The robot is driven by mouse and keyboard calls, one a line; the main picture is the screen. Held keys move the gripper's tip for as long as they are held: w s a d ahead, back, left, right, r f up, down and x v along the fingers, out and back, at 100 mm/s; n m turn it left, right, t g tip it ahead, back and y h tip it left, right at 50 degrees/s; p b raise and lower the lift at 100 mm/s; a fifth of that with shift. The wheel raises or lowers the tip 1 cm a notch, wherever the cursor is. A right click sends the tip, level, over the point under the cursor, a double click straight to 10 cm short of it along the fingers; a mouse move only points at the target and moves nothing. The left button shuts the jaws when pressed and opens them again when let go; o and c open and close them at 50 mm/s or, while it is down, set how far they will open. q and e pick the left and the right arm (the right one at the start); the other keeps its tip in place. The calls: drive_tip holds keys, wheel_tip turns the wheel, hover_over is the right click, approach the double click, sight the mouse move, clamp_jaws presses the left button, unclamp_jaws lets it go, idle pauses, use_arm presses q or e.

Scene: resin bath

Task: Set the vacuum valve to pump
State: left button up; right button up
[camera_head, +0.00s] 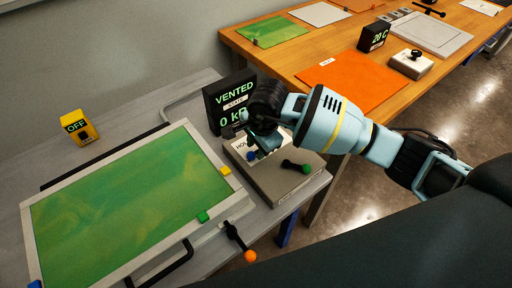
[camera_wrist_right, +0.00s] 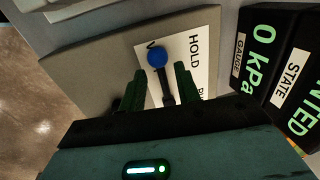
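The vacuum valve is a lever with a blue knob (camera_wrist_right: 158,57) on a box with a white label plate (camera_wrist_right: 196,52). In the head view the blue knob (camera_head: 251,155) shows just under my right gripper (camera_head: 262,142). In the wrist view my right gripper (camera_wrist_right: 160,72) is open, with one dark green finger on each side of the lever and gaps between. The plate reads HOLD beside the lever; other words are partly hidden. The gauge display (camera_head: 230,101) reads VENTED and 0 kPa. My left gripper is not in view.
A second lever with a green knob (camera_head: 306,168) stands on the valve box (camera_head: 282,190). A framed green panel (camera_head: 125,205) fills the grey table's left. An orange-knobbed handle (camera_head: 250,256) sticks out in front. A yellow OFF switch (camera_head: 80,127) stands behind. A wooden table (camera_head: 290,62) is beyond.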

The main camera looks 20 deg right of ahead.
drive_tip(key=shift+w+f, duration=0.1)
drive_tip(key=shift+f, duration=0.5)
clamp_jaws()
drive_tip(key=shift+w, duration=0.1)
